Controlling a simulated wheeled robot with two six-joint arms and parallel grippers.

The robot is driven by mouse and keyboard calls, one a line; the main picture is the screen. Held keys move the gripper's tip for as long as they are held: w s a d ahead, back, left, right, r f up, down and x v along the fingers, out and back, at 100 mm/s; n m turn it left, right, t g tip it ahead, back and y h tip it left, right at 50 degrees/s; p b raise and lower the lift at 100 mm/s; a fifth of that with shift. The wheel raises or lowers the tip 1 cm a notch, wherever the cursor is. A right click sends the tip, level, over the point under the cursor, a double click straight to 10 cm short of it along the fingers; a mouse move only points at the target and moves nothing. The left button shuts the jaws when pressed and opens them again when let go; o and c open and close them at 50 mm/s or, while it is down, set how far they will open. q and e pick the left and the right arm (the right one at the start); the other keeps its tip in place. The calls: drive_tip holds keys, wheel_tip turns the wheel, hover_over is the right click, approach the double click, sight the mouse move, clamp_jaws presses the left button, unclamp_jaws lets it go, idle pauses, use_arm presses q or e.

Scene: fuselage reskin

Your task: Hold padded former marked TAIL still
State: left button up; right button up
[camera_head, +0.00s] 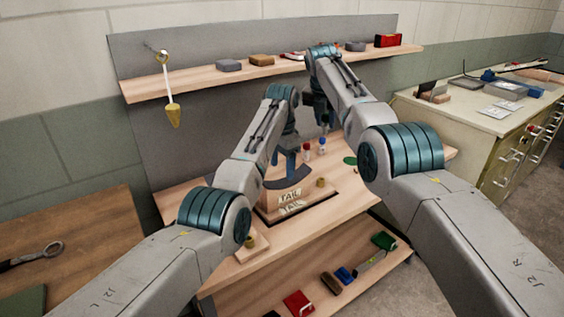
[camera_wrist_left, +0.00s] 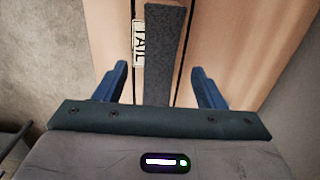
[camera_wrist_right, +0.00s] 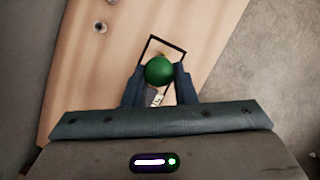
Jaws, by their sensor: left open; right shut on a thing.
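The padded former (camera_head: 289,199) stands on the bench with paper labels reading TAIL on its front and a dark grey curved pad (camera_head: 288,181) on top. My left gripper (camera_head: 291,160) is open just above it. In the left wrist view, its blue fingers (camera_wrist_left: 160,68) lie on either side of the grey pad (camera_wrist_left: 165,35), with gaps on both sides. The TAIL label (camera_wrist_left: 139,44) shows there too. My right gripper (camera_wrist_right: 160,70) is shut on a green round-topped thing (camera_wrist_right: 159,71); what lies below its top is mostly hidden. In the head view this gripper (camera_head: 321,118) is above the back of the bench.
The upper shelf (camera_head: 200,81) holds small blocks; a yellow tool (camera_head: 172,112) hangs below. The lower shelf (camera_head: 270,292) holds several tools.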

sight(282, 195)
use_arm(q)
wheel_tip(282, 195, down, 12)
drive_tip(key=shift+r, duration=0.25)
idle(0.3)
clamp_jaws()
